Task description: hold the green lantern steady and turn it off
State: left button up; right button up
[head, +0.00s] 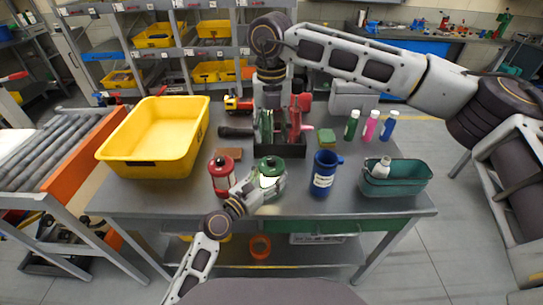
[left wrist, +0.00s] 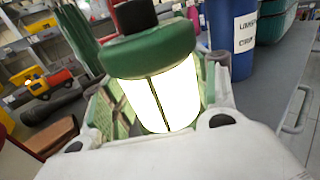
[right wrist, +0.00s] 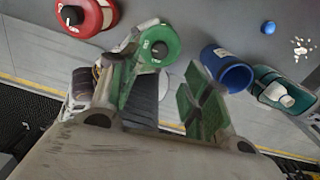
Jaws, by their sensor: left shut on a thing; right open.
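The green lantern (head: 270,168) stands near the front middle of the grey table, its globe lit pale white. In the left wrist view the lit lantern (left wrist: 155,85) sits between the fingers of my left gripper (head: 258,186), which is shut on its body. My right gripper (right wrist: 160,82) is open above and behind the lantern in the head view, fingers pointing down. In the right wrist view the lantern's green top (right wrist: 158,44) is just beyond its left finger, and nothing is between its fingers.
A red lantern (head: 222,174) stands close left of the green one. A blue labelled mug (head: 325,172) stands to the right, then a teal basket (head: 402,180) with a white bottle. A large yellow bin (head: 150,168) fills the left side. Several bottles and tools stand behind.

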aim_at(271, 159)
pick_arm(q)
jog(key=shift+r, duration=0.1)
pick_arm(e)
notch_tip(271, 159, down, 10)
jog(key=shift+r, duration=0.15)
dwell(0.5)
jog(key=c, duration=1.1)
grip_shut()
